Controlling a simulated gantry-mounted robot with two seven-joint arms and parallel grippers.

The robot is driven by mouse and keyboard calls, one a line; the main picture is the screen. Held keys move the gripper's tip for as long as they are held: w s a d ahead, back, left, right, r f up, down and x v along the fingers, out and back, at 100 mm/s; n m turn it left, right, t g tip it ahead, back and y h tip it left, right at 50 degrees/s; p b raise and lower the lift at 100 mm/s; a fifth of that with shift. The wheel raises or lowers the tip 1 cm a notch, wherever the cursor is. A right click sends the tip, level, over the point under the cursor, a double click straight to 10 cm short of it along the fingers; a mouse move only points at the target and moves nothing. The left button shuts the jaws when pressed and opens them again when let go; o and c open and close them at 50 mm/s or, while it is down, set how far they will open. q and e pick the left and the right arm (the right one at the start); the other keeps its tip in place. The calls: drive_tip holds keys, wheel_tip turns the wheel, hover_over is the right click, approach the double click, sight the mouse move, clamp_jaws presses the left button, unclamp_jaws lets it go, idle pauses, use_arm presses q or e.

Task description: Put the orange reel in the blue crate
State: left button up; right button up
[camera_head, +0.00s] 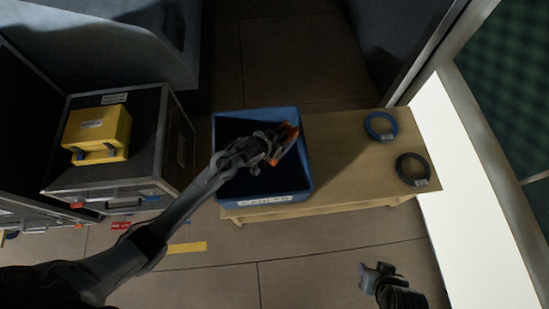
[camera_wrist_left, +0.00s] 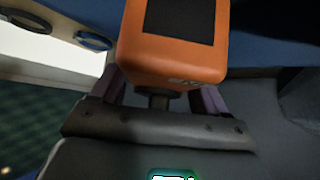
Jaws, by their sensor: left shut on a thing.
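My left gripper (camera_head: 268,150) is shut on the orange reel (camera_head: 285,143) and holds it over the right part of the blue crate (camera_head: 308,180). In the left wrist view the orange reel (camera_wrist_left: 175,62) fills the space between the fingers of the left gripper (camera_wrist_left: 163,92); it has a dark panel on its face. The crate stands on a wooden bench, with a white label on its near wall. The arm hides part of the crate's inside. My right gripper (camera_head: 377,272) is low in the head view, away from the crate; its jaw gap is unclear.
A blue ring-shaped coil (camera_head: 381,126) and a black one (camera_head: 412,168) lie on the right of the bench (camera_head: 345,165). A yellow case (camera_head: 97,134) sits on a dark flight case (camera_head: 150,130) at left. A bright doorway is at right.

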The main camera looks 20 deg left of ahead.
use_arm(q)
wheel_tip(320, 180, down, 8)
drive_tip(key=b, duration=0.2)
drive_tip(key=shift+f+b, duration=0.2)
drive_tip(key=shift+b, duration=0.2)
drive_tip(key=shift+f+b, duration=1.05)
drive_tip(key=shift+f, duration=1.2)
drive_tip(key=shift+f, duration=0.15)
drive_tip(key=o, duration=1.5)
drive_tip(key=shift+f, duration=0.1)
